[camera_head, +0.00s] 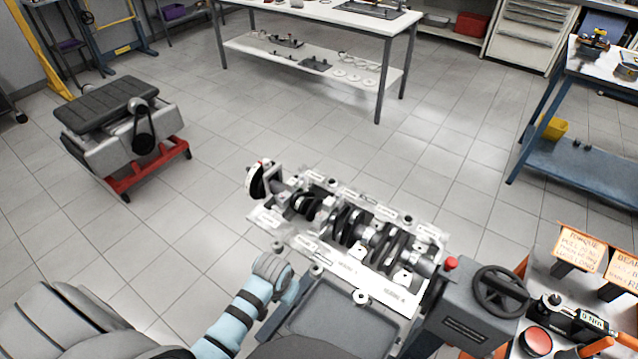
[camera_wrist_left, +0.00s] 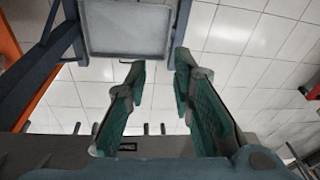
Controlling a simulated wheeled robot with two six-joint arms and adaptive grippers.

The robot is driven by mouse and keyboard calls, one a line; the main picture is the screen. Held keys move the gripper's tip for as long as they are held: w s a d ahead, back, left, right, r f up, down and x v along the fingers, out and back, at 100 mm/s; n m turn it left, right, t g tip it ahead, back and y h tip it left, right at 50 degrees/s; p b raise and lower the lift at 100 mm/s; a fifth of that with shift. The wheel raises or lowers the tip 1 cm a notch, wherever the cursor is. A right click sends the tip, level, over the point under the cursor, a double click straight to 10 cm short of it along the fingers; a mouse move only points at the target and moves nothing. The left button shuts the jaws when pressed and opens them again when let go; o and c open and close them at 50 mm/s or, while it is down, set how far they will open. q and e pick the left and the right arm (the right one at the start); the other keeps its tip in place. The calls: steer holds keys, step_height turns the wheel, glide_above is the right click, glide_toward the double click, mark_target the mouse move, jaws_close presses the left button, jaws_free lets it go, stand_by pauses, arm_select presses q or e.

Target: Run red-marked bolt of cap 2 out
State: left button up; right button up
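The engine block (camera_head: 345,268) is in the middle of the head view, with its dark crankshaft (camera_head: 350,225) exposed and pale bearing caps and bolts along it. I cannot pick out cap 2 or a red-marked bolt at this size. My left arm (camera_head: 238,318) comes in from the lower left and ends near the block's front left edge. In the left wrist view my left gripper (camera_wrist_left: 160,70) is open, with two green-padded fingers apart and nothing between them. The fingers point toward a grey tray (camera_wrist_left: 127,52). My right gripper is not in view.
A grey stand with a black handwheel (camera_head: 500,291) and red knob (camera_head: 451,263) stands right of the block. A side table holds signs (camera_head: 577,249) and a torque tool (camera_head: 570,318). Open floor lies behind the block.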

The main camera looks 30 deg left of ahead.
arm_select(q)
steer(key=w+r+p, duration=0.2)
steer(key=w+r, duration=0.1)
steer(key=r, duration=0.4)
steer(key=w+r+p, duration=0.1)
steer(key=w+r, duration=0.2)
steer(key=r, duration=0.4)
step_height(320, 180, up, 15)
steer(key=g+h, duration=0.1)
steer(key=g, duration=0.1)
glide_above(319, 215)
step_height(319, 215, down, 14)
steer(key=shift+r+b, duration=0.25)
steer(key=shift+b, duration=0.85)
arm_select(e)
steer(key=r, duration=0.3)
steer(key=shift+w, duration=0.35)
arm_select(q)
jaws_close()
